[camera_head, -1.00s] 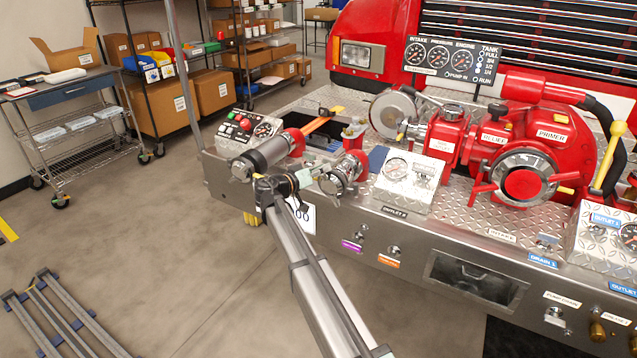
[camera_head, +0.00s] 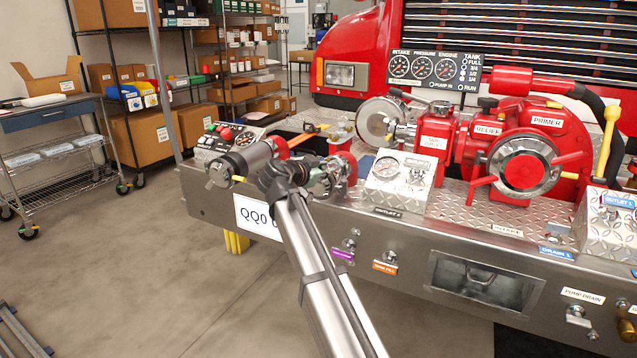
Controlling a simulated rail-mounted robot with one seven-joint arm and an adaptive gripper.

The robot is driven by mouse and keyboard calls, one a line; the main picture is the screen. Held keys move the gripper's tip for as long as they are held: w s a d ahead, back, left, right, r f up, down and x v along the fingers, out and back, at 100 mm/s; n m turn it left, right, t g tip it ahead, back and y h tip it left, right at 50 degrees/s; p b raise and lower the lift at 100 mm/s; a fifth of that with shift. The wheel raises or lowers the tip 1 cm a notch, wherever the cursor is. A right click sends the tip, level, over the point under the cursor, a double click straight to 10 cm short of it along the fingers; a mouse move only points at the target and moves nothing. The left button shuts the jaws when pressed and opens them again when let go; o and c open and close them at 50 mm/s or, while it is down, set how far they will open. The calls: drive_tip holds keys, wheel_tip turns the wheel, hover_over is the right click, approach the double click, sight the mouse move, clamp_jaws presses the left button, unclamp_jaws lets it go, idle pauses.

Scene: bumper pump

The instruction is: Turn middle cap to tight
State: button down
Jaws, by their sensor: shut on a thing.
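The middle cap (camera_head: 334,176) is a chrome fitting on the red outlet body (camera_head: 350,160), at the front edge of the truck's bumper deck. My gripper (camera_head: 312,172) reaches in from the left and is shut on the middle cap. The dark wrist and fingers cover the cap's left side, so the exact hold and how tight the cap is cannot be seen. The outlet to the left ends in a long grey cylinder with a capped end (camera_head: 222,172), apart from my gripper.
A gauge box (camera_head: 399,183) stands close to the right of the middle outlet. The red pump with its large round intake (camera_head: 524,172) is farther right. A control box (camera_head: 225,143) sits at the deck's left end. Open floor lies in front of the bumper.

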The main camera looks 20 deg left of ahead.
drive_tip(key=shift+s+d+f+m+y+b, duration=0.1)
drive_tip(key=shift+d+f+m+y+b, duration=0.3)
drive_tip(key=shift+m+b, duration=0.6)
drive_tip(key=shift+s+d+f+m+y+b, duration=0.15)
drive_tip(key=shift+d+f+m+b, duration=0.35)
drive_tip(key=shift+b, duration=0.9)
drive_tip(key=shift+w+d+r, duration=0.1)
drive_tip(key=shift+r, duration=0.05)
drive_tip(key=c, duration=1)
unclamp_jaws()
drive_tip(key=v, duration=1.2)
drive_tip(key=shift+d, duration=0.15)
